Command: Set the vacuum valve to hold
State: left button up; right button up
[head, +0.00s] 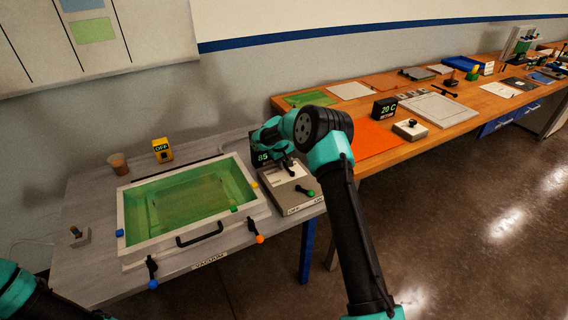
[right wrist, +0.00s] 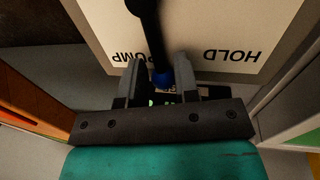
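The vacuum valve's panel (right wrist: 205,30) fills the top of the right wrist view, its labels PUMP and HOLD upside down. A black lever (right wrist: 152,35) with a blue knob (right wrist: 161,79) points down between the labels. My right gripper (right wrist: 160,68) has one finger on each side of the knob. I cannot tell whether both fingers touch it. In the head view my right gripper (head: 288,163) is low over the back of the grey control box (head: 305,205), and my arm hides part of that area. My left gripper is out of view; only its arm shows at the lower left.
A resin bath (head: 130,247) with green inside and a black front handle stands left of the control box. Blue and orange levers stand at its front. A yellow OFF unit (head: 162,150) and a cup (head: 118,163) stand behind.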

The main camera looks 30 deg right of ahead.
grip_shut()
